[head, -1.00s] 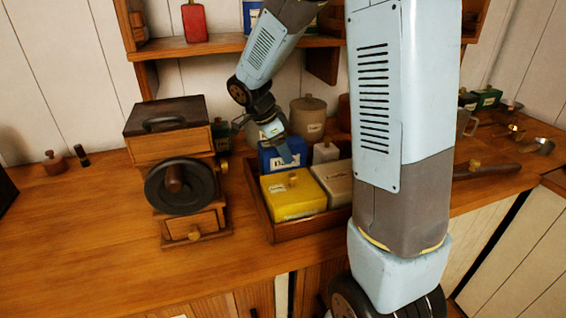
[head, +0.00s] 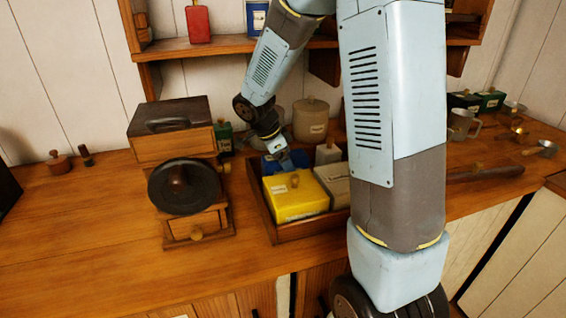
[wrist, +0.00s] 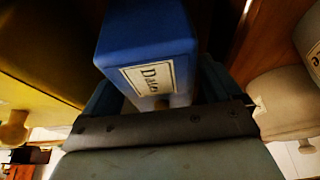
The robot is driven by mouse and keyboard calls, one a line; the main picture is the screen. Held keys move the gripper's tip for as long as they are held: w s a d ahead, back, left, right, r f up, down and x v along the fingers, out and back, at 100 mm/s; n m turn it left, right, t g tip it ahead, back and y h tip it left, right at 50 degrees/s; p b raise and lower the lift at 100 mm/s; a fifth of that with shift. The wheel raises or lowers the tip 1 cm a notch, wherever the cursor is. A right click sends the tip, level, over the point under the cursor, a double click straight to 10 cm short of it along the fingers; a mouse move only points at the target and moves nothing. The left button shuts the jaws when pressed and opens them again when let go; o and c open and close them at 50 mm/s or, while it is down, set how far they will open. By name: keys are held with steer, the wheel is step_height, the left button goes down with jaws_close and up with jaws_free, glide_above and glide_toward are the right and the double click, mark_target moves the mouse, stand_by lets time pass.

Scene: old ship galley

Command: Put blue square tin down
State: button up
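The blue square tin (head: 269,166) stands low at the back left of the wooden tray (head: 290,231), behind the yellow tin (head: 295,196). My gripper (head: 287,160) is over it from above. In the wrist view the blue tin (wrist: 150,35), with a pale label, sits between my two fingers (wrist: 165,92), which appear shut on it. The yellow tin hides its lower part in the head view, so I cannot tell whether it touches the tray floor.
A coffee grinder (head: 178,175) stands left of the tray. A round canister (head: 310,119) stands behind. The counter's left front is clear.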

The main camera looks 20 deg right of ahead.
steer(key=v, duration=1.1)
steer(key=shift+a+r, duration=0.15)
steer(key=shift+r, duration=0.15)
steer(key=shift+s+r, duration=0.25)
steer(key=shift+r, duration=0.2)
steer(key=s+d+r+n+t+y, duration=0.1)
steer(key=s+r+n+t, duration=0.1)
steer(key=s+n, duration=0.4)
steer(key=s+d+r+n+t+y, duration=0.1)
steer(key=s+d+r+n+y, duration=0.1)
steer(key=s+n, duration=0.4)
steer(key=s+d+r+n+t+y, duration=0.1)
steer(key=s+r+n, duration=0.3)
steer(key=s, duration=0.6)
steer(key=shift+s+d+n+t, duration=0.25)
steer(key=shift+d+n+t, duration=0.55)
steer(key=shift+n, duration=0.2)
steer(key=shift+r, duration=0.1)
